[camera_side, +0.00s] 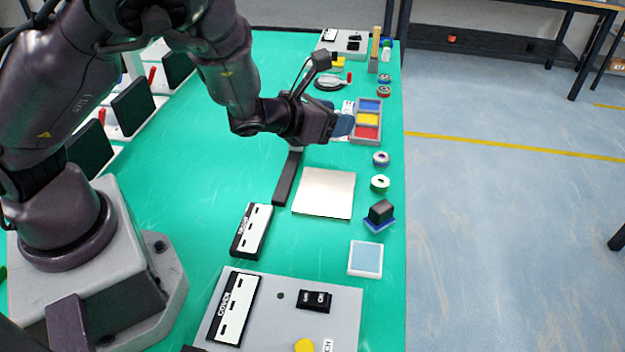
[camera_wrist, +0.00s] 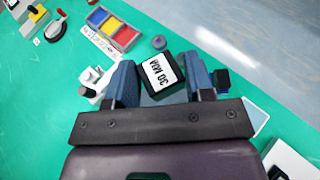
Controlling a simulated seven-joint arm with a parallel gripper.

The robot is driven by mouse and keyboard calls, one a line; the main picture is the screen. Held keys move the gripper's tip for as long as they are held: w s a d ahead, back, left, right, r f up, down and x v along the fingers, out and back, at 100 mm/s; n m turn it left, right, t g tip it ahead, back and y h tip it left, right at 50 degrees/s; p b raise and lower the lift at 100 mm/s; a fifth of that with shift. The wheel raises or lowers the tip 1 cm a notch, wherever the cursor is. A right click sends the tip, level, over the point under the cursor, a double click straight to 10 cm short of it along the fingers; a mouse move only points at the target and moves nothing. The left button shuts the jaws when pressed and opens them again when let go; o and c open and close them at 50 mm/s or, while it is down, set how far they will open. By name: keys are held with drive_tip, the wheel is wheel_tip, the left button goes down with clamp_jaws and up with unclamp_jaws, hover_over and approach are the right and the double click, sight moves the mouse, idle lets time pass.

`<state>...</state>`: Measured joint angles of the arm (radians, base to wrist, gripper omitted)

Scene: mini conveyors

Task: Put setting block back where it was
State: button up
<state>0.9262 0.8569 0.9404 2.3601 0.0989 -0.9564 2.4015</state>
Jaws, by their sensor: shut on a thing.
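The setting block (camera_wrist: 163,74) is black with a white face reading "MIN 30" and lies between the blue fingers in the wrist view. My gripper (camera_wrist: 163,88) is shut on it. In the side view my gripper (camera_side: 341,125) is in the air beyond the silver plate, near the colored tray. The block cannot be made out there, hidden by the fingers.
The three-color tray (camera_side: 380,119) stands close to my gripper. The silver plate (camera_side: 324,193) and light-blue pad (camera_side: 365,259) are bare. Open green table lies left.

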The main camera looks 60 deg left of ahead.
drive_tip(key=r, duration=0.2)
drive_tip(key=a+r, duration=0.1)
drive_tip(key=shift+s+a+r, duration=0.1)
drive_tip(key=shift+r, duration=0.3)
drive_tip(key=s+d+f+n+y, duration=0.2)
drive_tip(key=s+d+f, duration=0.6)
drive_tip(key=d+f, duration=0.3)
drive_tip(key=shift+s+f+g+y, duration=0.15)
drive_tip(key=shift+f+g+y, duration=0.15)
drive_tip(key=shift+f+y, duration=0.1)
drive_tip(key=s+n+y, duration=0.1)
drive_tip(key=s+a+n+y, duration=0.1)
drive_tip(key=shift+s+a+f, duration=0.2)
drive_tip(key=shift+s+a, duration=0.1)
drive_tip(key=f, duration=0.7)
drive_tip(key=shift+a+f, duration=0.1)
drive_tip(key=shift+a, duration=0.25)
drive_tip(key=shift+f, duration=0.25)
drive_tip(key=shift+f, duration=0.2)
